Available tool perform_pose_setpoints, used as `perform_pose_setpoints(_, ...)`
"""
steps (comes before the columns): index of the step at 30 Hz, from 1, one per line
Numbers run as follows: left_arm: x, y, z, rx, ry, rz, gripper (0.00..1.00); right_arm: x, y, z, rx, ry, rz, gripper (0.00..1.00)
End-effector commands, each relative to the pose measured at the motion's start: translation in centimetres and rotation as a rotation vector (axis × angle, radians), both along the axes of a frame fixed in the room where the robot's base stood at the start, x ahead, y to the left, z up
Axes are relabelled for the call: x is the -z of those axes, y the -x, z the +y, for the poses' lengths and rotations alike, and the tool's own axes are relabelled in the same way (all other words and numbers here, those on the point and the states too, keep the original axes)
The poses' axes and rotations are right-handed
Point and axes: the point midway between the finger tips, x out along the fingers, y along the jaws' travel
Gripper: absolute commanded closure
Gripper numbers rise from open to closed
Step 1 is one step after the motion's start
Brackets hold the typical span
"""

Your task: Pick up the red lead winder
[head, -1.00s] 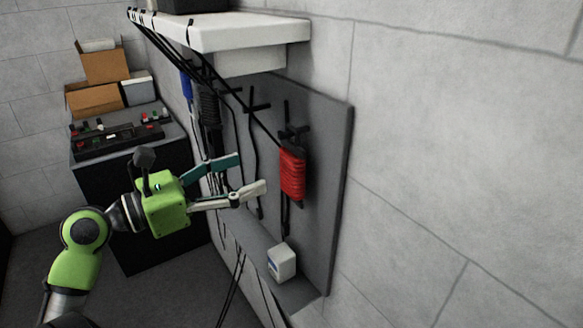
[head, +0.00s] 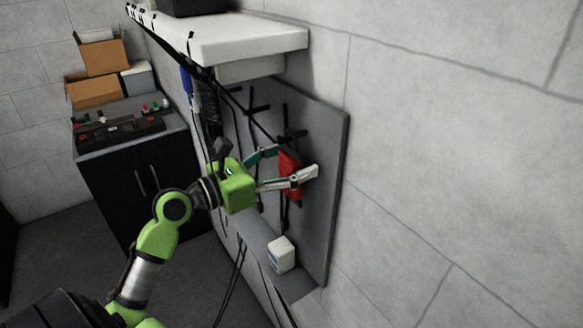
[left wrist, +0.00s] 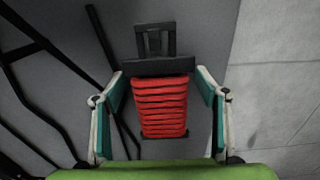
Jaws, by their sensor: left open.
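The red lead winder (head: 291,164) hangs on the grey wall panel, partly hidden behind my left gripper in the head view. In the left wrist view the winder (left wrist: 162,106) shows red lead wound in rows on a dark frame, with a dark handle loop at its top. My left gripper (head: 290,163) is open at the winder, with one finger on each side of it. In the left wrist view the open fingers (left wrist: 160,85) flank the winder, with a gap showing on both sides. My right gripper is not in view.
The grey panel (head: 328,190) carries pegs and hanging black cables. A white box (head: 281,254) stands on the ledge below. A white shelf (head: 225,40) juts out above. A black cabinet (head: 150,185) with boxes stands at the left.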

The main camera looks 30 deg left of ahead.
Motion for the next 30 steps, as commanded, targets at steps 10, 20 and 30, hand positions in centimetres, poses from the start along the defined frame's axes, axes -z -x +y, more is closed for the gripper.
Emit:
perform_pose_setpoints(10, 0.1, 0.0, 0.0, 0.000, 0.000, 0.000, 0.72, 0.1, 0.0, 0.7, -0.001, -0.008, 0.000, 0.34)
perform_pose_setpoints(20, -0.1, 0.0, 0.0, 0.000, 0.001, -0.002, 0.81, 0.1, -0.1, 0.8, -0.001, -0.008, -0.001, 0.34)
perform_pose_setpoints(30, -1.2, 1.1, 0.6, -0.002, 0.000, -0.002, 0.81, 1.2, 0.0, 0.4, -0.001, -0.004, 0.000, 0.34)
